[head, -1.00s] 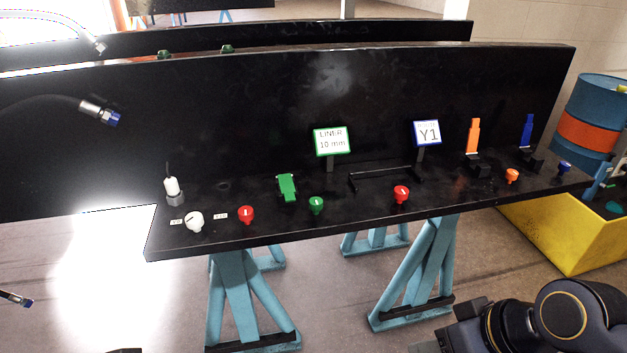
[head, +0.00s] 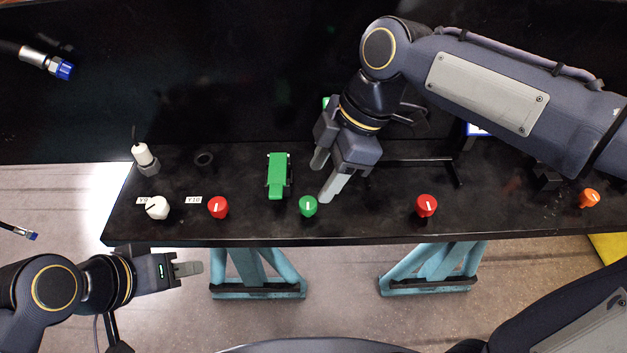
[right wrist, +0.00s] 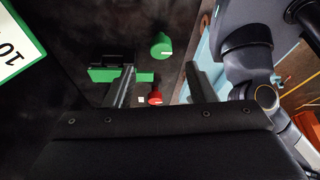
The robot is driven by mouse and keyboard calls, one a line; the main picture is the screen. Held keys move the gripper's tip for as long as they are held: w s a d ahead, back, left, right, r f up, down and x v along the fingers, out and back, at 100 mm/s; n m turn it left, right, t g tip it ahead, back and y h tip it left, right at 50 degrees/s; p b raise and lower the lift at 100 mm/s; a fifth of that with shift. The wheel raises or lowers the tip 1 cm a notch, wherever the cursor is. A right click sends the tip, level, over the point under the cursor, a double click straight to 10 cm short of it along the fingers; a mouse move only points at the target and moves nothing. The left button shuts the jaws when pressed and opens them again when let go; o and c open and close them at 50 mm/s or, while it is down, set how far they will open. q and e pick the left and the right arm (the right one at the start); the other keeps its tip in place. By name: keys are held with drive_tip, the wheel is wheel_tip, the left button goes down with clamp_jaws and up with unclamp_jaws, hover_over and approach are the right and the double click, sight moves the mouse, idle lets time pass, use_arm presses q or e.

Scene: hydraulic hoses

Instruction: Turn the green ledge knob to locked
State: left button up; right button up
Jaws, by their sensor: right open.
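The green ledge knob (head: 308,206) sits on the black ledge, with its white mark pointing roughly away from me. It also shows in the right wrist view (right wrist: 161,45), just beyond the fingertips and between their lines. My right gripper (head: 325,178) is open, above the ledge just behind and right of the green knob, apart from it. Its two fingers show spread in the right wrist view (right wrist: 159,68), with nothing between the tips. My left gripper (head: 190,268) is in front of the ledge at the left, over the floor; its fingers overlap in view.
A green clamp-like block (head: 278,175) stands left of the green knob. Red knobs (head: 218,207) (head: 427,205), a white knob (head: 157,207) and an orange knob (head: 589,198) line the ledge (head: 370,230). A blue-tipped hose (head: 60,68) hangs at upper left.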

sight(308, 202)
drive_tip(key=x, duration=0.6)
drive_tip(key=shift+f, duration=0.2)
drive_tip(key=shift+c, duration=0.2)
drive_tip(key=c, duration=0.9)
